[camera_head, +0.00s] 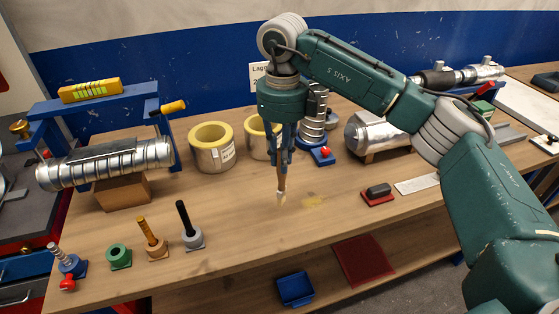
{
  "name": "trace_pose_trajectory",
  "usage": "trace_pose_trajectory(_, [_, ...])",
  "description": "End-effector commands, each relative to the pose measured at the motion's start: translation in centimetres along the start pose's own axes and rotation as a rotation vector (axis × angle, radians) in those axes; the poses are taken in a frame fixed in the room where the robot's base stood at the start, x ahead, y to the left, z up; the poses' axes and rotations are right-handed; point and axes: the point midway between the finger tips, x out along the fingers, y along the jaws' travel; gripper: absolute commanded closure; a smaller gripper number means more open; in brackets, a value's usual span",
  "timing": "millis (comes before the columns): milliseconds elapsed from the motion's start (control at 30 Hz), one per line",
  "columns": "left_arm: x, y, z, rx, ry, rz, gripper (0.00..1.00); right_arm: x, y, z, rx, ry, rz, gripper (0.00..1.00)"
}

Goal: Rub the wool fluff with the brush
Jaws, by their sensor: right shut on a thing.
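My right gripper (283,160) points down above the middle of the wooden workbench. It is shut on the brush (281,188), which hangs upright with its pale bristle end down. The bristle tip is at or just above the bench top; I cannot tell whether it touches. The wool fluff (313,202) is a thin yellowish patch on the bench, a little to the right of the brush tip. The brush's upper part is hidden between the fingers. My left gripper is not in view.
A spiral duct (105,165) lies on a support at left. Yellow-lined insulation rings (212,148) stand behind the brush. Tools in small holders (190,229) stand at front left. A dark block on a red pad (378,192) lies right of the fluff. The front middle of the bench is clear.

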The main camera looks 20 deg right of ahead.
Motion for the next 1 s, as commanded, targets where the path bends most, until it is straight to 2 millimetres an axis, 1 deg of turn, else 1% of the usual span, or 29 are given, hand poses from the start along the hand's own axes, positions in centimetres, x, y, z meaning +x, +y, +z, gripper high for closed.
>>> trace_pose_trajectory(33, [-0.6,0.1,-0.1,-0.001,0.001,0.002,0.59,-0.9,-0.1,0.0,0.0,-0.002,0.0,1.0])
trace_pose_trajectory(200, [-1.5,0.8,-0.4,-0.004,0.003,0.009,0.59,-2.4,-0.3,-0.1,-0.001,-0.003,0.0,1.0])
trace_pose_trajectory(400, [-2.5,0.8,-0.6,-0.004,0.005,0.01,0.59,-4.0,-0.5,-0.3,-0.002,-0.001,-0.001,1.0])
trace_pose_trajectory(533, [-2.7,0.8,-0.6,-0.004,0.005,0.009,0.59,-4.3,-0.5,-0.4,-0.002,0.0,0.0,1.0])
trace_pose_trajectory(1000, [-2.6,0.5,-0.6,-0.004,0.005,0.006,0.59,-4.3,-0.5,-0.4,-0.003,-0.001,0.0,1.0])
